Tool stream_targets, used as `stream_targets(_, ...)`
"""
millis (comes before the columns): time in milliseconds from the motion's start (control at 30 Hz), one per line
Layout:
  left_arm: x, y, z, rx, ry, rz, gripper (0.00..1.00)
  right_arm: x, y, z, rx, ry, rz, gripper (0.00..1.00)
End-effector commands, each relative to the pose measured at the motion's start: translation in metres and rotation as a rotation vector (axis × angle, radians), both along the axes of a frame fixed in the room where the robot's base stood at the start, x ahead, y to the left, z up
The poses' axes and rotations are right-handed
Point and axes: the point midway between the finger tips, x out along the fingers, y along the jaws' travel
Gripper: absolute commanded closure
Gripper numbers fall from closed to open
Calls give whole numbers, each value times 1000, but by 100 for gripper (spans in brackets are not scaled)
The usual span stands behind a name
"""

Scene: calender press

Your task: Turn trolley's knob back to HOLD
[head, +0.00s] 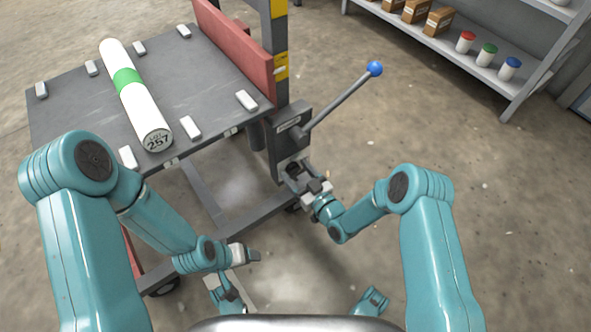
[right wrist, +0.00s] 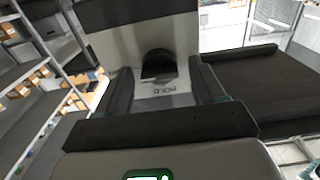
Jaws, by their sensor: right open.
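The trolley (head: 75,115) has a grey deck, and a grey control box (head: 284,135) stands at its right end. The dark knob (right wrist: 158,65) shows in the right wrist view on a light plate, with the HOLD label (right wrist: 165,89) upside down below it. I cannot tell where the knob points. My right gripper (head: 306,184) is open in front of the lower part of the box. Its fingers (right wrist: 163,92) stand on either side of the knob's plate, and nothing is held. My left gripper (head: 252,256) is low, in front of the trolley; its jaws are too small to read.
A white roll (head: 112,71) with a green band, marked 257, lies on the deck among several white blocks. A lever with a blue ball (head: 375,68) rises from the box. A shelf (head: 480,75) with boxes and jars is at the upper right. The floor between is clear.

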Motion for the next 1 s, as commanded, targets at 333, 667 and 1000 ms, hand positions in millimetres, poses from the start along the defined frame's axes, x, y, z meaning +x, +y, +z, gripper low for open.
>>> stream_targets(333,0,0,0,0,0,0,31,-2,-1,0,1,-1,-1,35)
stream_targets(667,0,0,0,0,0,0,31,-1,0,0,-2,-2,0,88)
stream_targets(1000,0,0,0,0,0,0,31,1,1,0,-97,-69,0,88)
